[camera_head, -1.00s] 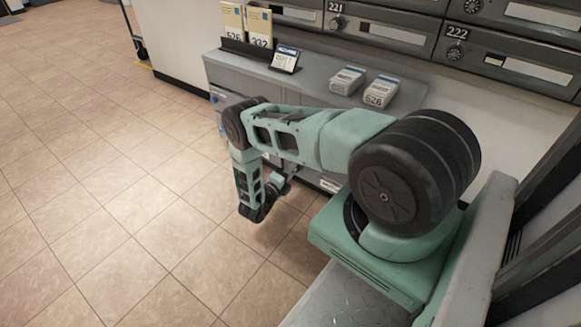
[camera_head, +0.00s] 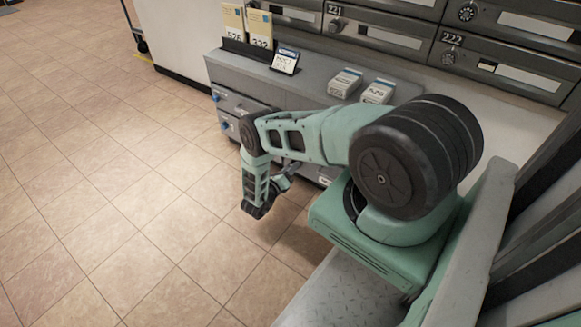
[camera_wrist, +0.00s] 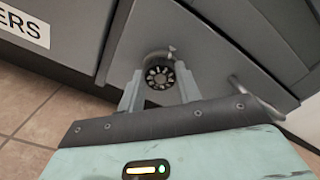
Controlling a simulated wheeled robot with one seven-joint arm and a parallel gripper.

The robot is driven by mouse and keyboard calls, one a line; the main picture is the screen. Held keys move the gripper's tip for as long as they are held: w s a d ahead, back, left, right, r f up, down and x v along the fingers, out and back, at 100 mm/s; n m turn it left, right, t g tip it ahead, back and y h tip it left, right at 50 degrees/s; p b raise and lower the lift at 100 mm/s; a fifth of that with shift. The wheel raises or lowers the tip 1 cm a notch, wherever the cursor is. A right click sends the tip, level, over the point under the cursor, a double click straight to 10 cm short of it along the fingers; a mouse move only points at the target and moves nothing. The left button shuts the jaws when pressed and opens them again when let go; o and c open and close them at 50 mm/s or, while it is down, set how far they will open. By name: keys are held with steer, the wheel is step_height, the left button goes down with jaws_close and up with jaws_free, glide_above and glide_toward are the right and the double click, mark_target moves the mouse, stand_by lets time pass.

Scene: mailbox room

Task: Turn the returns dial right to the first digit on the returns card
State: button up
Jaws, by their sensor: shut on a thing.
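A round dial (camera_wrist: 159,76) with a dark face and a ring of pale marks sits on a grey cabinet front in the wrist view. My gripper (camera_wrist: 159,71) is shut on it, one finger on each side. A small knob or pin stands at the dial's upper edge. I cannot read its digits. In the head view the dial and fingertips are hidden behind my arm, low beside the cabinet. Two yellow cards (camera_head: 246,28) with numbers stand in a rack on the cabinet top. A small framed sign (camera_head: 285,61) stands beside them. I cannot tell which is the returns card.
Numbered mailboxes (camera_head: 385,32) line the wall above. A bar handle (camera_wrist: 250,92) is right of the dial. Tiled floor (camera_head: 110,190) is clear on the left.

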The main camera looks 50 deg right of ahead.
stand_by(0.4)
steer(key=o, duration=1)
